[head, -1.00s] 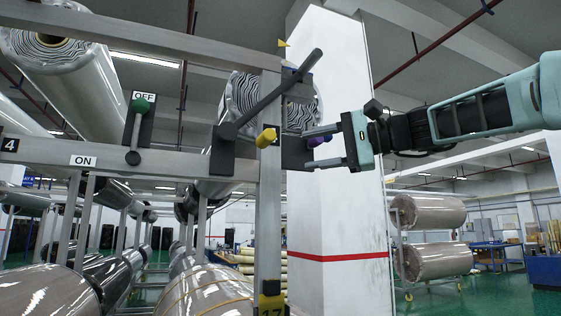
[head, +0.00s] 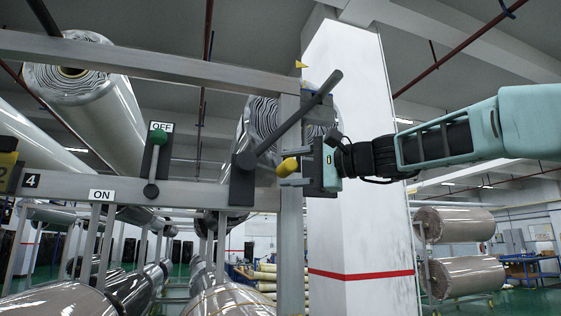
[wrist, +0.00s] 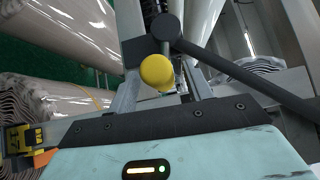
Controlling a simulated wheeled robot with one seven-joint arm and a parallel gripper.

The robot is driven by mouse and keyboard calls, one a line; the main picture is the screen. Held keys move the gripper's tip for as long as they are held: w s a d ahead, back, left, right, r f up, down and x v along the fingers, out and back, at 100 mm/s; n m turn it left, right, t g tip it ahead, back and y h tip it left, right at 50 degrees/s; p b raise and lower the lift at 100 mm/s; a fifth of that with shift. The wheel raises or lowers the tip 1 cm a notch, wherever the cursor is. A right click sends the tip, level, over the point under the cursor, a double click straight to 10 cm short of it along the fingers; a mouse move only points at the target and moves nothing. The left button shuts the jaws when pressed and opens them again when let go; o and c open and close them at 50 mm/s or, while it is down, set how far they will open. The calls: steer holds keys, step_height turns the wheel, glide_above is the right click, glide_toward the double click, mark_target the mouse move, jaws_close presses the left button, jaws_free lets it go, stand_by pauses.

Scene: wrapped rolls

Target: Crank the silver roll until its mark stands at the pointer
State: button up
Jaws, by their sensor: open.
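The silver roll (head: 262,118) shows its layered end behind a steel post. In front of it is a dark crank bar (head: 305,112), rising from a hub at lower left to upper right. A yellow knob (head: 288,166) sticks out near the hub; it also shows in the wrist view (wrist: 158,72). A small yellow pointer (head: 301,64) stands above the post. I cannot make out the roll's mark. My gripper (head: 292,169) is open, its fingers pointing left at the knob. In the wrist view the knob appears between the fingers; I cannot tell if they touch it.
A lever with a green knob (head: 158,137) stands up beside an OFF label; an ON label (head: 101,195) is lower left. Steel rails and the post (head: 290,235) are close to my gripper. A white pillar (head: 355,130) stands behind. Other wrapped rolls (head: 455,225) fill the surroundings.

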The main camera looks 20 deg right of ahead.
mark_target(278, 169)
steer(key=shift+p+x, duration=0.4)
steer(key=shift+x, duration=1.15)
jaws_close()
steer(key=shift+d+r+n+g+h+p, duration=0.1)
steer(key=shift+r+n+g+h+p, duration=0.25)
steer(key=shift+r+p, duration=0.25)
steer(key=shift+r, duration=0.25)
jaws_free()
steer(key=shift+s+d+f, duration=0.1)
